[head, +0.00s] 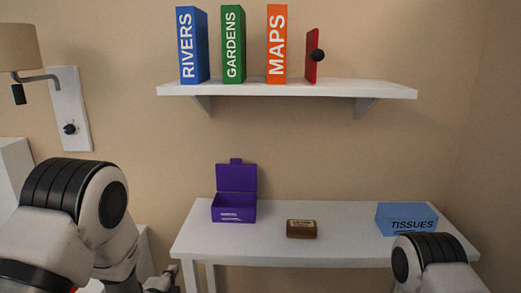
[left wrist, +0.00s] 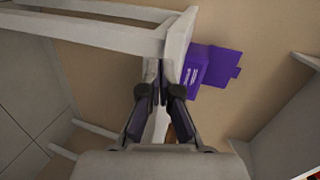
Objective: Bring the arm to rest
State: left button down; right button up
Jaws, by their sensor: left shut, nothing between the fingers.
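My left arm comes in at the lower left of the head view. Its gripper (head: 168,279) is small and low there, beside the left front edge of the white table (head: 330,245). In the left wrist view my left gripper (left wrist: 160,98) is shut, with its fingertips together and nothing between them. The table's edge (left wrist: 179,36) is close by in that view. My right arm shows at the lower right of the head view; its gripper is out of the picture.
The wall shelf (head: 290,89) holds blue (head: 193,46), green (head: 233,45) and orange (head: 276,45) books and a red upright piece (head: 311,66). A lamp (head: 20,47) hangs left.

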pick_arm(q)
jog(key=s+a+f+n+g, duration=0.1)
jog(key=s+f+g, duration=0.15)
jog(key=f, duration=0.35)
jog(key=s+f+n+g, duration=0.1)
jog(key=s+f, duration=0.3)
jog(key=f, duration=0.1)
jog(key=s+a+f+n+g, duration=0.1)
jog(key=s+f+n+g, duration=0.2)
jog(key=s+f, duration=0.35)
jog(key=s+f+n+g, duration=0.2)
jog(key=s+f, duration=0.1)
jog(key=s, duration=0.6)
jog(key=s+a+f+n+g, duration=0.1)
jog(key=s+f+n+g, duration=0.25)
jog(key=s, duration=0.45)
jog(key=s+n+g, duration=0.3)
jog(key=s+n, duration=0.3)
jog(key=s, duration=0.1)
notch_tip(320, 180, up, 18)
jog(key=n+p, duration=0.1)
jog(key=p, duration=1.7)
jog(key=shift+s+d+p, duration=0.15)
jog(key=shift+d+p, duration=0.1)
jog(key=shift+p, duration=0.1)
